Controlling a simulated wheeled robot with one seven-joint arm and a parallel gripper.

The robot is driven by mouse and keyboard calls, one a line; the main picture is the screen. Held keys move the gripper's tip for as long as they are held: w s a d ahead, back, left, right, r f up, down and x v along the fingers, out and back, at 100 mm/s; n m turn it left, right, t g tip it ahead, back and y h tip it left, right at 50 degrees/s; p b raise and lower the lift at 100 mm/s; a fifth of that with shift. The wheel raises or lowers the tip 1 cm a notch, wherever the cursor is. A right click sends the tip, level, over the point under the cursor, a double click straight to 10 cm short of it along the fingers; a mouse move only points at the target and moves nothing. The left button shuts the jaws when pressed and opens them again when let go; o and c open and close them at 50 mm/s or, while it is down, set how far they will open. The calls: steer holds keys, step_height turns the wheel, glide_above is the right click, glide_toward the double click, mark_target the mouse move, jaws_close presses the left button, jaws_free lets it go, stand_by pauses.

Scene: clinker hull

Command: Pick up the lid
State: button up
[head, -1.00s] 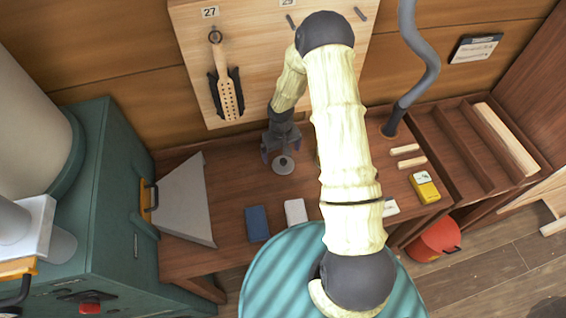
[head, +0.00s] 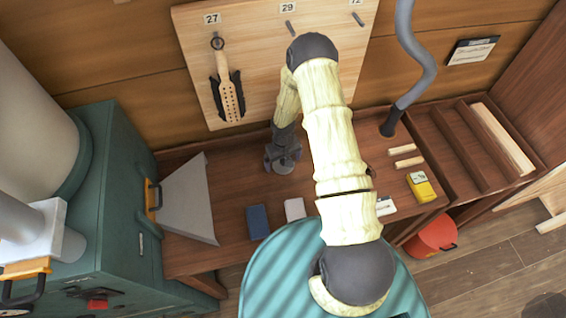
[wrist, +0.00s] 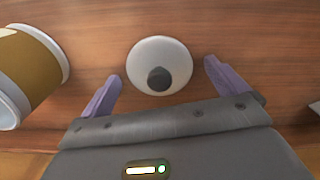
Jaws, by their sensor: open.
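The lid (wrist: 160,52) is a small, round, pale disc with a dark knob, lying on the brown wooden bench. In the wrist view it sits between the two purple fingers of my gripper (wrist: 161,68), which is open, with a gap on each side of the lid. The knob points toward the camera. In the head view my gripper (head: 283,160) is over the back part of the bench and hides most of the lid.
A white container with a tan band (wrist: 38,68) lies close left of my gripper in the wrist view. A blue block (head: 257,222), a white block (head: 294,210) and a yellow box (head: 421,187) are on the bench (head: 235,185). A pegboard (head: 262,95) stands behind.

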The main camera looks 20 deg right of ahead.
mark_target(283, 160)
stand_by(0.4)
steer(key=c, duration=1.1)
steer(key=shift+r, duration=0.1)
step_height(283, 160, up, 10)
steer(key=b, duration=0.3)
steer(key=shift+d, duration=0.1)
